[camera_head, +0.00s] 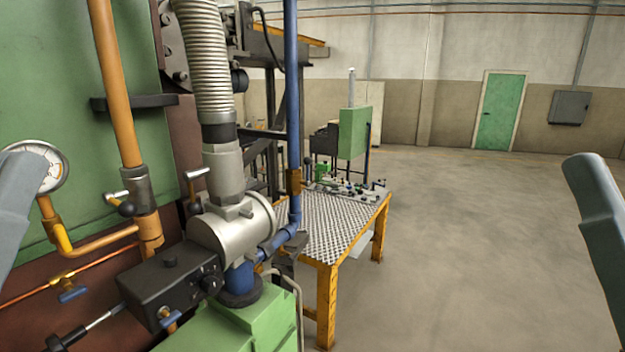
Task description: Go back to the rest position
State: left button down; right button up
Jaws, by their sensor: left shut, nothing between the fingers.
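A grey link of my left arm (17,205) shows at the left edge of the head view, in front of the green furnace wall and partly over a round dial gauge. A grey link of my right arm (598,225) shows at the right edge, over open floor. Neither gripper's fingers can be made out in this view. The task names no separate object.
Close on the left are a gauge (47,168), an orange pipe (118,85), a silver blower body (230,232), a black control box (172,284) and a blue pipe (291,100). A yellow-legged table (328,305) stands beyond. Concrete floor (470,240) is clear to the right.

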pick_arm(q)
notch_tip(320, 180, up, 25)
jog(key=p, duration=2.5)
jog(key=shift+a+y, duration=0.4)
jog(key=shift+a, duration=0.05)
